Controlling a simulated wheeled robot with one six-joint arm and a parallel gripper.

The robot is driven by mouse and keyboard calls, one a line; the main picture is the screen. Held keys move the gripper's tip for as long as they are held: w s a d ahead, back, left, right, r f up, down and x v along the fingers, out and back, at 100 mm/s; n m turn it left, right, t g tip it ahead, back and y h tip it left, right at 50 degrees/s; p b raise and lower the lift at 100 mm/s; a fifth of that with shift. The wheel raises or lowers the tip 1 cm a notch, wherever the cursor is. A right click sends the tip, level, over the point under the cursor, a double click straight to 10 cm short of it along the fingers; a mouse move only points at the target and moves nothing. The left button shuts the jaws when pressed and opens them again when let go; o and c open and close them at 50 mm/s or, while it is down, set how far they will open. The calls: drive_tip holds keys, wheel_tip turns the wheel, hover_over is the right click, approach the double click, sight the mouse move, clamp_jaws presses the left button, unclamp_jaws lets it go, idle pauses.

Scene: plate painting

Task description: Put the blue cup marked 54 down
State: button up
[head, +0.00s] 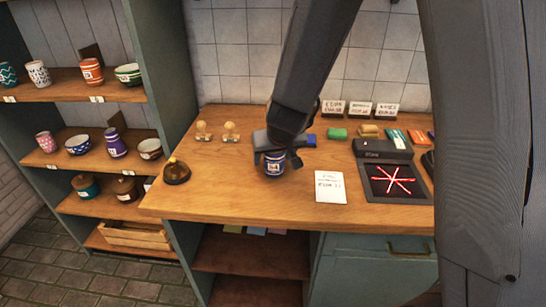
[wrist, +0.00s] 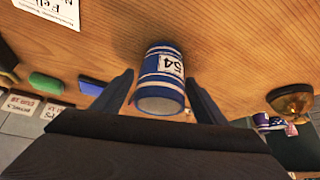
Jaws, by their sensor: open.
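The blue cup marked 54 (head: 274,164) stands on the wooden counter (head: 230,189) below my gripper. In the wrist view the cup (wrist: 162,80) is blue with white bands and a white label reading 54. My gripper (wrist: 160,88) is open, with one finger on each side of the cup and a visible gap at each side. In the head view my gripper (head: 276,152) is at the cup's upper part and hides its top.
A dark brown domed object (head: 176,172) stands left of the cup. A white paper (head: 330,187) and a dark device with a red star pattern (head: 391,180) lie to the right. Small wooden knobs (head: 231,131), a green block (head: 337,133) and cards (head: 360,109) are behind. Shelves with pottery stand left.

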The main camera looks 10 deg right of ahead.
drive_tip(key=a+p+v, duration=0.1)
drive_tip(key=p+v, duration=0.6)
drive_tip(key=v, duration=0.5)
drive_tip(key=s+d+m+g, duration=0.1)
drive_tip(key=s+d+g, duration=0.3)
drive_tip(key=s+d, duration=0.8)
drive_tip(key=s, duration=0.2)
drive_tip(key=shift+s+d+r+h, duration=0.3)
drive_tip(key=shift+s, duration=0.1)
drive_tip(key=shift+f+b, duration=0.1)
drive_tip(key=shift+b, duration=0.3)
wheel_tip(320, 180, down, 6)
drive_tip(key=g+b, duration=0.1)
drive_tip(key=b, duration=0.4)
